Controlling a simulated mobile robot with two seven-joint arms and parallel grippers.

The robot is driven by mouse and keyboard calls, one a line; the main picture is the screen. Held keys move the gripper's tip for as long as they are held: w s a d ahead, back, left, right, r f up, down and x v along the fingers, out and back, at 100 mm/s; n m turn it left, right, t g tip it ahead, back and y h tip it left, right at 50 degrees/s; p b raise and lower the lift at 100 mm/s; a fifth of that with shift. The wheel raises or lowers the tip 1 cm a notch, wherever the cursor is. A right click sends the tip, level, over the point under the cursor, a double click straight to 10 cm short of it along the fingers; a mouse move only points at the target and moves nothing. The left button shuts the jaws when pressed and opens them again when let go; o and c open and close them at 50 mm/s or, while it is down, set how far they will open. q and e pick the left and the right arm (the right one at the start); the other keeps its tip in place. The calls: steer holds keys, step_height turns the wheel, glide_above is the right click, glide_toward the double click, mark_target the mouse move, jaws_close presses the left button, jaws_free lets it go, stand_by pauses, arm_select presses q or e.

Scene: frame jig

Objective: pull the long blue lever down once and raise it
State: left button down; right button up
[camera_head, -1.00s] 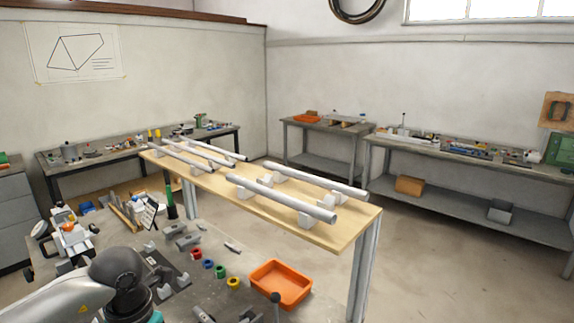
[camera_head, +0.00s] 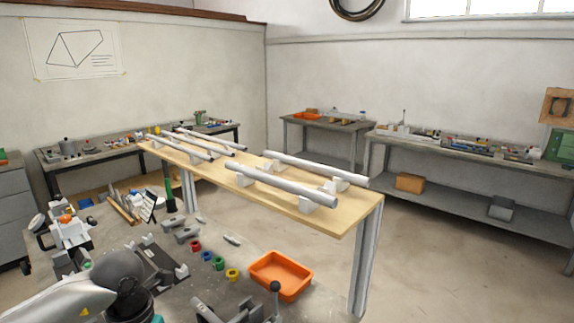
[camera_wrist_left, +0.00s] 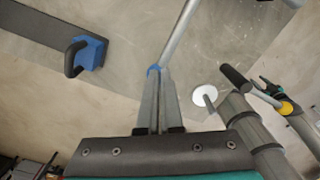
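In the left wrist view, a long grey rod (camera_wrist_left: 176,35), which I take for the lever, runs from my left fingertips to the upper right. A small blue part shows at its near end, between the tips. My left gripper (camera_wrist_left: 154,76) has its fingers close together and looks shut on that blue end. The rod's far end is out of frame. In the head view my left arm fills the lower left corner and its gripper is out of frame. My right gripper is in neither view.
A blue block with a black handle (camera_wrist_left: 90,52) lies left of my left gripper. An orange tray (camera_head: 281,275) and several coloured rings stand on the near bench. A black ball-topped stick (camera_head: 275,287) rises beside the tray. The wooden table (camera_head: 335,222) carries several grey tubes.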

arm_select(q)
steer(key=shift+s+d+f+b, duration=0.1)
steer(key=shift+f+b, duration=0.65)
steer(key=shift+f, duration=0.3)
stand_by(0.9)
steer(key=shift+r+p, duration=0.7)
steer(key=shift+r, duration=0.2)
step_height(320, 180, up, 12)
steer(key=p, duration=0.9)
steer(key=shift+r, duration=0.25)
